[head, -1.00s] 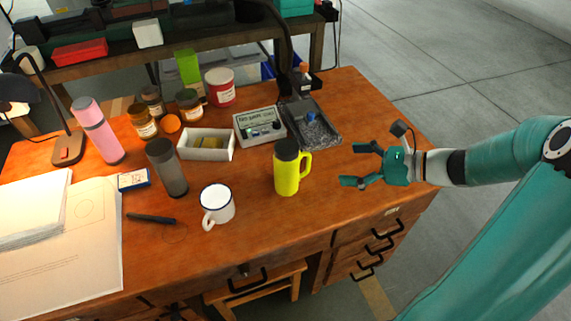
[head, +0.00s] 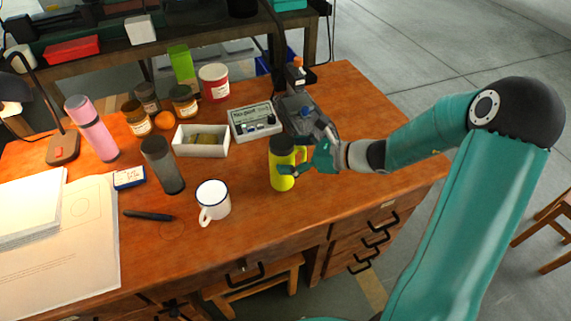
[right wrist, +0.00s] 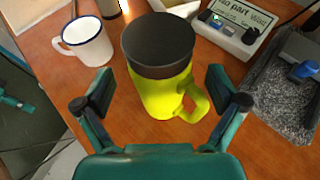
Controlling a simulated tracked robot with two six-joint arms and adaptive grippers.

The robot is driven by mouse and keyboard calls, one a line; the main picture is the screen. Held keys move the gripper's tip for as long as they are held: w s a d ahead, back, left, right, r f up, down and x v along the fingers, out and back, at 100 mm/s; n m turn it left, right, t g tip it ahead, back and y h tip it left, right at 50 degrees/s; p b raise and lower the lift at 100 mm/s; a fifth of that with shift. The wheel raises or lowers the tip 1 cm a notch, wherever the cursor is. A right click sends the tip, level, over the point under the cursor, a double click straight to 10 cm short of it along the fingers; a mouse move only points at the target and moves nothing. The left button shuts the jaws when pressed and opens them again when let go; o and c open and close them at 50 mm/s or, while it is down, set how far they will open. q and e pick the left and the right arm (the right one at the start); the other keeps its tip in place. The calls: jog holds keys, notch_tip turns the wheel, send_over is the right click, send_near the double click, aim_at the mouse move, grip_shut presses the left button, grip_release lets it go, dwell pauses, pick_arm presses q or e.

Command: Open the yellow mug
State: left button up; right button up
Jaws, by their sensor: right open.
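The yellow mug (head: 282,172) stands upright on the wooden desk, with a dark lid (head: 282,146) on its top. In the right wrist view the mug (right wrist: 160,97) stands between the spread fingers, with its dark lid (right wrist: 158,42) on and its handle (right wrist: 197,102) toward the right finger. My right gripper (head: 300,164) is open at the right side of the mug and hides part of the handle in the head view. In the right wrist view the right gripper (right wrist: 162,88) holds nothing. My left gripper is not in view.
A white enamel mug (head: 212,201) stands left of the yellow mug, and a grey tumbler (head: 163,166) further left. A white box (head: 201,150), a labelled device (head: 254,122) and a grey tray (head: 303,118) lie behind. The desk front right is clear.

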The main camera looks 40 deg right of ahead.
jog(key=shift+x, duration=1.1)
jog(key=shift+d, duration=0.1)
grip_shut()
